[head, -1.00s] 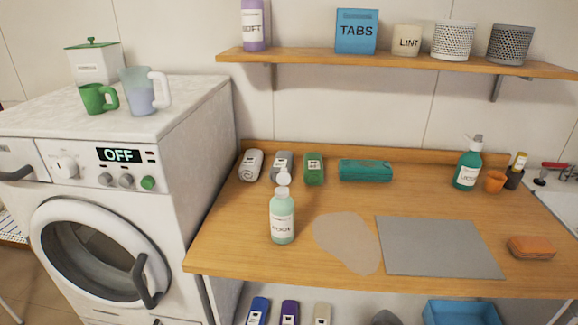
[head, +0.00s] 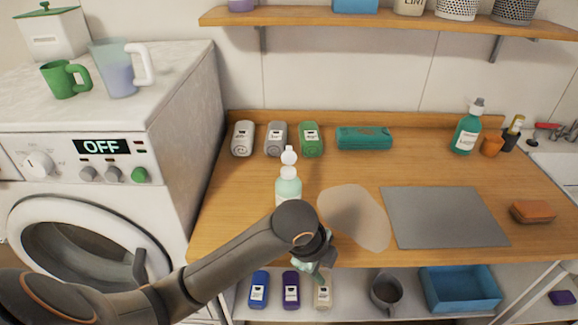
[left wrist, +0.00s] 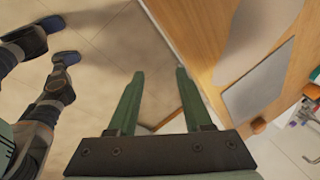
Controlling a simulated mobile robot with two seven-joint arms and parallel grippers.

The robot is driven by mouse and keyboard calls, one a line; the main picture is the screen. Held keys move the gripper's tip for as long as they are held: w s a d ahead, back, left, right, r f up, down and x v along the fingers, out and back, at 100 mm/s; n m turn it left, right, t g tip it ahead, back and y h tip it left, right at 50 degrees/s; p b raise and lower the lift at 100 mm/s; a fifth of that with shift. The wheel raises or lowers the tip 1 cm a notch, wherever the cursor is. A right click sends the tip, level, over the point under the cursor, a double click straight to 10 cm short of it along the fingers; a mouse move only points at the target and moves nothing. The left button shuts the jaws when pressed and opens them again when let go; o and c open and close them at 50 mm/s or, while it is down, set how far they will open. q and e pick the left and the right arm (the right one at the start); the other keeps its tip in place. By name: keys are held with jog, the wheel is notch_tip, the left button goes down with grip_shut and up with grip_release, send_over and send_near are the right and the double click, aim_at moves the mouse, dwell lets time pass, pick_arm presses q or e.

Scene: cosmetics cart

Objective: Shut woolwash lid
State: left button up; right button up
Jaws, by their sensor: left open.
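The woolwash bottle (head: 288,187) is pale green with a white top and stands upright on the wooden counter. Its white lid (head: 289,156) is flipped up, open above the neck. My left arm covers the bottle's lower part and label in the head view. My left gripper (head: 318,266) is in front of the bottle, low by the counter's front edge, apart from the lid. In the left wrist view its two green fingers (left wrist: 160,73) are spread and empty, over the floor beside the counter edge. My right gripper is not in view.
A beige patch (head: 355,215) and a grey mat (head: 443,217) lie right of the bottle. The washing machine (head: 95,150) stands left. A shelf below holds a blue bin (head: 460,290) and a mug (head: 386,292).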

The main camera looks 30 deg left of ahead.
pick_arm(q)
jog(key=w+a+r+m+y, duration=0.2)
jog(key=w+a+r+m, duration=0.5)
jog(key=r, duration=0.4)
jog(key=m+y, duration=0.2)
jog(key=m, duration=0.3)
send_near(289, 147)
jog(key=x, duration=1)
jog(key=shift+p, duration=0.3)
jog(key=shift+c, duration=0.3)
grip_shut()
